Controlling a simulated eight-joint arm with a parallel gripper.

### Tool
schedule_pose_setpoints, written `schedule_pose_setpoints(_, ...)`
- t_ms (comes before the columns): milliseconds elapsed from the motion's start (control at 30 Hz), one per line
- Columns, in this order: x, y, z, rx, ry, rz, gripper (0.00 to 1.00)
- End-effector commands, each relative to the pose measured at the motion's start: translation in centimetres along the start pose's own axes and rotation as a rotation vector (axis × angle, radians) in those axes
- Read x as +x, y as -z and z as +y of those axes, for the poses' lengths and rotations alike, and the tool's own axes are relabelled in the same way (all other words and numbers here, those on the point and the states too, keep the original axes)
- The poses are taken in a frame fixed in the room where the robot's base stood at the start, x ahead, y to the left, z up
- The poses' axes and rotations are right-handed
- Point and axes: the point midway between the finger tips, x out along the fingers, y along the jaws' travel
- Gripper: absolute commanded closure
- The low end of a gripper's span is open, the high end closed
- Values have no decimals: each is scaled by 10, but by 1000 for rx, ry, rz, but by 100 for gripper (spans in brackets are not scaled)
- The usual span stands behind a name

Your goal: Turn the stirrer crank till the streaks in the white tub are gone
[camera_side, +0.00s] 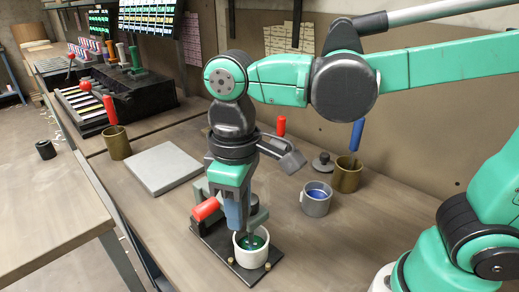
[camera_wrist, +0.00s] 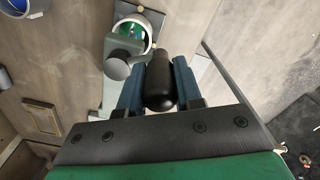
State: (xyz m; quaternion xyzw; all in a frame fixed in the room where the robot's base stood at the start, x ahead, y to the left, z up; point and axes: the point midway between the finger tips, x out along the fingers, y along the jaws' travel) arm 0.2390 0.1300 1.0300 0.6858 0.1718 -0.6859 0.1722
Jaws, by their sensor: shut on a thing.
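The white tub (camera_side: 251,258) stands on a dark base plate (camera_side: 216,240) near the bench's front edge and holds green contents. The tub also shows at the top of the wrist view (camera_wrist: 152,43), partly covered by the grey stirrer arm (camera_wrist: 122,46). Small lighter marks show in the green, but I cannot tell clearly whether they are streaks. My gripper (camera_side: 238,222) points down just behind the tub. In the wrist view its blue fingers (camera_wrist: 159,88) are shut on the black crank knob (camera_wrist: 160,75). The knob is hidden in the side view.
A grey cup of blue (camera_side: 316,207) and a brass pot with a blue-handled tool (camera_side: 346,180) stand right. A grey slab (camera_side: 163,167) and another brass pot (camera_side: 117,147) are left. The front right bench is clear.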

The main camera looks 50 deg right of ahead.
Motion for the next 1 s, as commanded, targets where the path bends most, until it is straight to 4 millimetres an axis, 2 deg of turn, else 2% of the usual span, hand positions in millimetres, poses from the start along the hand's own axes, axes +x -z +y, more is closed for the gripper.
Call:
schedule_pose_setpoints(600,0,25,7,563,2,1,100)
schedule_pose_setpoints(1000,0,32,12,776,2,1,100)
